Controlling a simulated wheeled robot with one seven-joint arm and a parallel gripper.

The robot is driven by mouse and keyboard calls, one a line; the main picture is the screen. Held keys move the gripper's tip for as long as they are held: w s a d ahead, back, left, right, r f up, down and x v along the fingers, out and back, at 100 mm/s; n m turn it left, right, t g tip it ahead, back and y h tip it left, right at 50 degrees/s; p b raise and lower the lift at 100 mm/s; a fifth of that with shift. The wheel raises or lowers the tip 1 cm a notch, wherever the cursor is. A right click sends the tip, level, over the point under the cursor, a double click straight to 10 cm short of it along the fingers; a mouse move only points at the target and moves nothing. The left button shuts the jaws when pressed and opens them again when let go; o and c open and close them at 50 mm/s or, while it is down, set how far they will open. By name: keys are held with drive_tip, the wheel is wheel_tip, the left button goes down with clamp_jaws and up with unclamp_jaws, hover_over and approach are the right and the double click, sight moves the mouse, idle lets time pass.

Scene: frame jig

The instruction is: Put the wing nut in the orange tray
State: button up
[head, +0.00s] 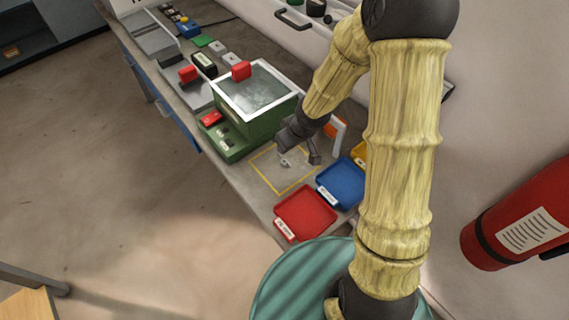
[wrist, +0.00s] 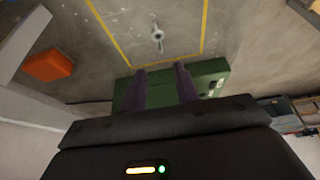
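The wing nut (head: 284,162) is a small grey piece lying on the bench inside a yellow outlined square. It also shows in the wrist view (wrist: 157,38), beyond my fingertips. My gripper (head: 301,152) is above the bench beside the wing nut. In the wrist view my gripper (wrist: 161,68) has its two fingers apart with nothing between them. A yellow-orange tray (head: 360,153) is partly hidden behind my arm. An orange box-like thing (wrist: 48,65) is at the left of the wrist view; I cannot tell whether it is a tray.
A blue tray (head: 341,183) and a red tray (head: 305,212) stand near the square. A green machine (head: 255,112) with a glass-like top stands behind it. An orange and white thing (head: 337,128) is near the wall. The square is clear around the nut.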

sight(286, 162)
drive_tip(key=shift+x, duration=1.7)
drive_tip(key=shift+b+x, duration=0.3)
drive_tip(key=shift+x, duration=2.25)
clamp_jaws()
